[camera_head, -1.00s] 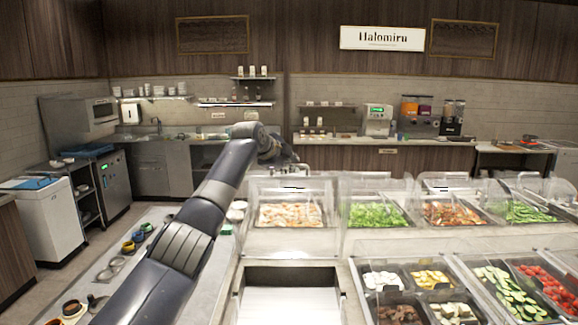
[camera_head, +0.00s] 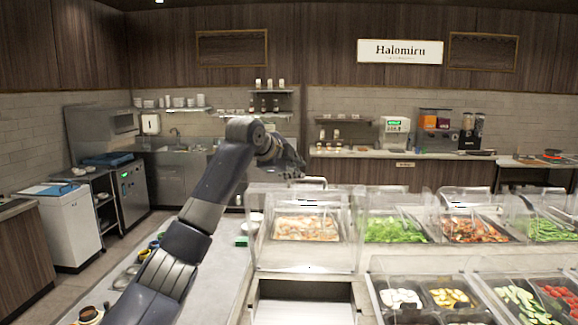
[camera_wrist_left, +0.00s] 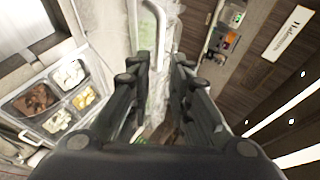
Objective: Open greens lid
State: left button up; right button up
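The greens (camera_head: 395,230) lie in a pan in the row behind the front counter, with a clear lid (camera_head: 361,205) around them. The clear panels overlap, so I cannot tell exactly how this lid sits. My left gripper (camera_head: 297,172) is up and to the left of the greens, above the back of the neighbouring pan of pale orange food (camera_head: 306,228). A pale bar handle (camera_head: 313,181) is close by its fingertips. In the left wrist view the fingers (camera_wrist_left: 160,68) stand apart, with a curved handle (camera_wrist_left: 155,22) beyond them; contact is unclear. My right gripper is out of view.
More clear-covered pans stand to the right, including one of reddish-brown food (camera_head: 475,230). An empty well (camera_head: 303,310) is at the front left. Clear panels crowd the space around the pans.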

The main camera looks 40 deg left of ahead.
pick_arm(q)
jog(key=v, duration=0.3)
dwell(0.5)
